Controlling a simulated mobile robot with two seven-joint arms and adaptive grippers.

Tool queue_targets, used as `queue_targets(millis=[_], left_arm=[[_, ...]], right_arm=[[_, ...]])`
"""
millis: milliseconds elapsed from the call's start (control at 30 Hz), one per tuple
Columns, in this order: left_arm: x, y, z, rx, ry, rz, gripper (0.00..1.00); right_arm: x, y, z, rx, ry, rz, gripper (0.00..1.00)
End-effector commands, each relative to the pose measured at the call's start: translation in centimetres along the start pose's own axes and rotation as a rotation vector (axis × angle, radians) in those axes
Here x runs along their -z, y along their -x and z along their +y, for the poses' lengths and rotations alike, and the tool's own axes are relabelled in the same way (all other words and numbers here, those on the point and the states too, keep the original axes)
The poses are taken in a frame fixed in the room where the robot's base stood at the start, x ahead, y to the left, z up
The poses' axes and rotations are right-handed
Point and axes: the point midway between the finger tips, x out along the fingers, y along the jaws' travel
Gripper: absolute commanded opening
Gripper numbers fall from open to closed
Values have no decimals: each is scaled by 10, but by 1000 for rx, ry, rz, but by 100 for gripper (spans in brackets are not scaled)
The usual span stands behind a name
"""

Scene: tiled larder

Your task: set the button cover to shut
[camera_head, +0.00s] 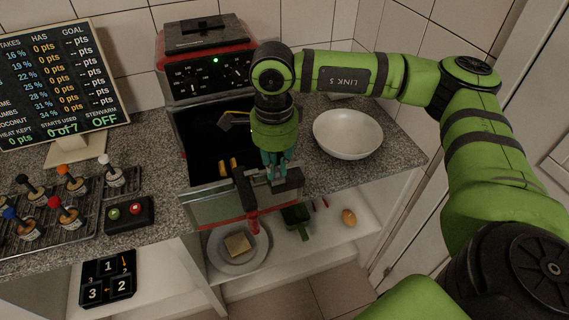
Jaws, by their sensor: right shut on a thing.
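A small black box (128,214) with a red and a green button stands on the counter at the left; I cannot make out a separate cover on it. My right gripper (277,176) points down at the front of the oven, well to the right of that box. It is shut on what looks like the dark handle at the top edge of the lowered oven door (215,211). The fingers partly hide the contact. My left gripper is not in view.
Several coloured-knob levers stand on a rack (60,228) at the left, below a score board (58,85). A plate (238,262) lies on the shelf below.

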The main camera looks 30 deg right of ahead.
Motion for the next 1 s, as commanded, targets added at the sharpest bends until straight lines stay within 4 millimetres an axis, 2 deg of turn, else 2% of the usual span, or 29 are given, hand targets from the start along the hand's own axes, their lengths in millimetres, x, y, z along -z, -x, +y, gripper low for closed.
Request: queue_targets(millis=[133, 167, 200, 233, 533, 667, 767, 1000], left_arm=[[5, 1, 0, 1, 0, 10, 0], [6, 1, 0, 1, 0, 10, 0], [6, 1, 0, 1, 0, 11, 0], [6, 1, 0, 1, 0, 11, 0], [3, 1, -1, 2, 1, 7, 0], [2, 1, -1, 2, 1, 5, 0], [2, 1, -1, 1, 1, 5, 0], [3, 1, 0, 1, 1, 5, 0]], right_arm=[[1, 0, 0, -2, -1, 1, 0], [1, 0, 0, -2, -1, 1, 25], [1, 0, 0, -3, -1, 1, 41], [1, 0, 0, -2, -1, 1, 43], [1, 0, 0, -1, -1, 1, 43], [0, 8, -1, 1, -1, -1, 43], [0, 24, -1, 3, -1, -2, 43], [0, 76, -1, 3, -1, -1, 43]])
